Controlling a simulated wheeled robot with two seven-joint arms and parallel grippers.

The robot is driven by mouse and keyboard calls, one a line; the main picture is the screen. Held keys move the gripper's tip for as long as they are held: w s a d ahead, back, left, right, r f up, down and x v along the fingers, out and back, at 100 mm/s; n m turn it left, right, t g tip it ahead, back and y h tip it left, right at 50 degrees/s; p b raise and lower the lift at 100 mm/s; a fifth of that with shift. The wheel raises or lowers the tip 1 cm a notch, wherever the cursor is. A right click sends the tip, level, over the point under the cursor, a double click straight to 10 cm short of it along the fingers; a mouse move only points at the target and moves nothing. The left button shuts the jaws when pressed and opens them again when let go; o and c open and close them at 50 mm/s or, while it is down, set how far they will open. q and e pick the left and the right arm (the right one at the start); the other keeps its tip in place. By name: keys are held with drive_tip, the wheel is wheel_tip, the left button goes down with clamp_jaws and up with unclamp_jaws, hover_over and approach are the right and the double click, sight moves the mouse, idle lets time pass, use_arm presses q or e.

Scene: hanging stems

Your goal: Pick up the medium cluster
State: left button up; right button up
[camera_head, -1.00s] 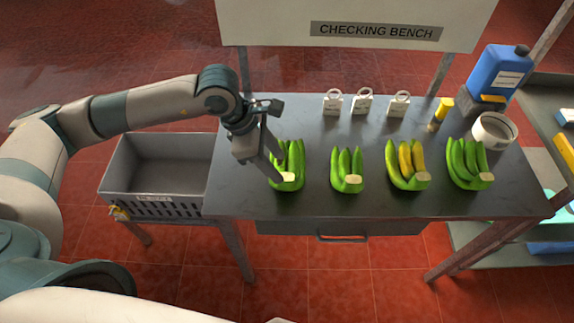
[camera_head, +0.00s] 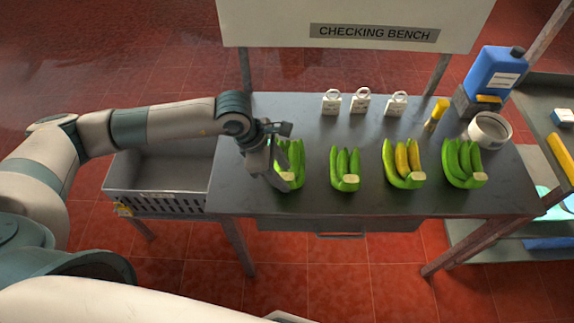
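Several banana clusters stand in a row on the dark bench top (camera_head: 310,203). The leftmost cluster (camera_head: 291,165) is green and partly hidden by my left gripper (camera_head: 276,179). The second cluster (camera_head: 345,168) is green and looks smaller. The third cluster (camera_head: 403,165) has green and yellow fruit. The rightmost cluster (camera_head: 463,163) is green and fuller. No label shows which is the medium one. My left gripper is lowered along the left side of the leftmost cluster, with its fingertips near the pale cut crown. Its finger gap and any contact are unclear. My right gripper is out of view.
A grey slotted crate (camera_head: 160,202) stands left of the bench. Behind the clusters are tags (camera_head: 360,103), a yellow marker (camera_head: 436,114), a white bowl (camera_head: 489,131) and a blue jug (camera_head: 494,75). A shelf rack (camera_head: 549,115) stands right. The bench's front strip is clear.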

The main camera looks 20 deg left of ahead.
use_arm(q)
drive_tip(key=c, duration=1)
drive_tip(key=shift+w+r, duration=0.1)
clamp_jaws()
drive_tip(key=shift+r+b, duration=0.7)
drive_tip(key=shift+r, duration=0.1)
drive_tip(key=shift+r+b, duration=0.65)
drive_tip(key=shift+r, duration=0.3)
drive_tip(key=s+d+r+b, duration=0.3)
drive_tip(key=d+r+b, duration=0.2)
drive_tip(key=d, duration=0.6)
wheel_tip(320, 180, up, 2)
drive_tip(key=shift+s+d+r, duration=0.15)
drive_tip(key=shift+r, duration=0.1)
